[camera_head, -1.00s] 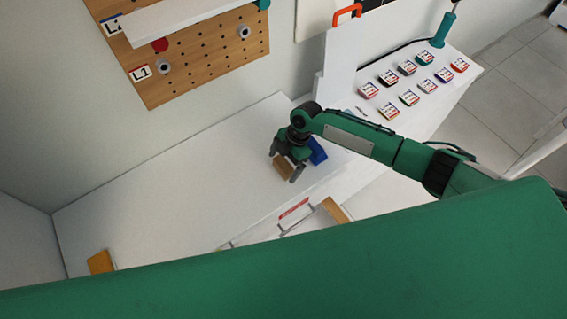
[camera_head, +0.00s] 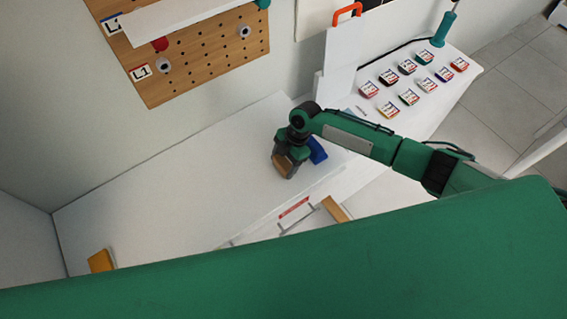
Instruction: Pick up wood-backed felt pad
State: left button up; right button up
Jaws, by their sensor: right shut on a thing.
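A small brown wooden block, which looks like the wood-backed felt pad (camera_head: 284,166), is on or just above the white surface near the middle of the head view. My right gripper (camera_head: 286,164) is over it, with its fingers shut on it from both sides. The felt side of the pad cannot be made out. A blue block (camera_head: 317,150) is just to the right of the gripper, partly hidden by it. My left gripper is not in view.
The white surface (camera_head: 180,200) is clear to the left, apart from an orange-brown block (camera_head: 100,261) at the lower left. A pegboard (camera_head: 205,60) hangs on the wall above. Several labelled tins (camera_head: 409,97) stand on a white shelf at the right.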

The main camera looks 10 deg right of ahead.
aim_at(283, 162)
notch_tip(283, 162, up, 19)
jog(key=b, duration=0.4)
jog(key=shift+r, duration=0.2)
jog(key=shift+o, duration=0.7)
jog(key=shift+c, duration=0.2)
